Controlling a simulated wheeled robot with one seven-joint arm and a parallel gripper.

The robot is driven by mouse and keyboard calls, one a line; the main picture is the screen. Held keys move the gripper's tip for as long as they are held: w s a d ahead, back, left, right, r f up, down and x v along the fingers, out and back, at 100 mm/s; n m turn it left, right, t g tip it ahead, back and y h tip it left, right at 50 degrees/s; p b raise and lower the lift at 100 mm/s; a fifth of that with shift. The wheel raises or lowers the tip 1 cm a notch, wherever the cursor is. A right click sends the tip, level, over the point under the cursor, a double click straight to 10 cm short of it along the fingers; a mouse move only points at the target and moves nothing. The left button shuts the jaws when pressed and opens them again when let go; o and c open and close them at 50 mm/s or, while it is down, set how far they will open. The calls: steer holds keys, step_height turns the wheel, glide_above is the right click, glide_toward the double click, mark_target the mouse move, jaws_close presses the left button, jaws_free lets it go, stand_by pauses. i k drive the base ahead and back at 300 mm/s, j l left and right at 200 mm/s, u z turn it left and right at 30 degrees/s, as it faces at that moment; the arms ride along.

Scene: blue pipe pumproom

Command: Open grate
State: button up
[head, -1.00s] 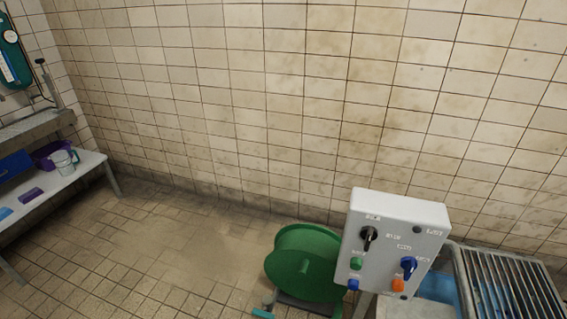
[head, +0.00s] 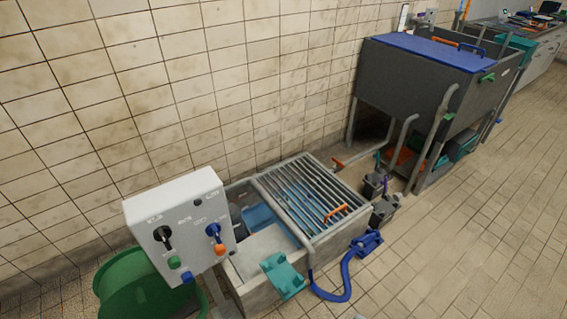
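The grate (head: 296,196) is a panel of grey metal bars lying flat over the right part of a low concrete basin (head: 257,278). An orange handle (head: 337,212) sits on the grate near its front right side. A blue surface shows beneath the bars. The left part of the basin is uncovered by bars and shows a blue item (head: 259,217) and a pale slab. My gripper is not in view.
A white control box (head: 181,228) with knobs and a green reel (head: 137,289) stand left of the basin. A blue hose (head: 345,283) and small dark pumps (head: 380,204) lie right of it. A large dark tank (head: 415,85) stands behind right. Tiled floor (head: 460,240) is clear at right.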

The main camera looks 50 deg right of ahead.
mark_target(365, 204)
steer(key=z, duration=1.1)
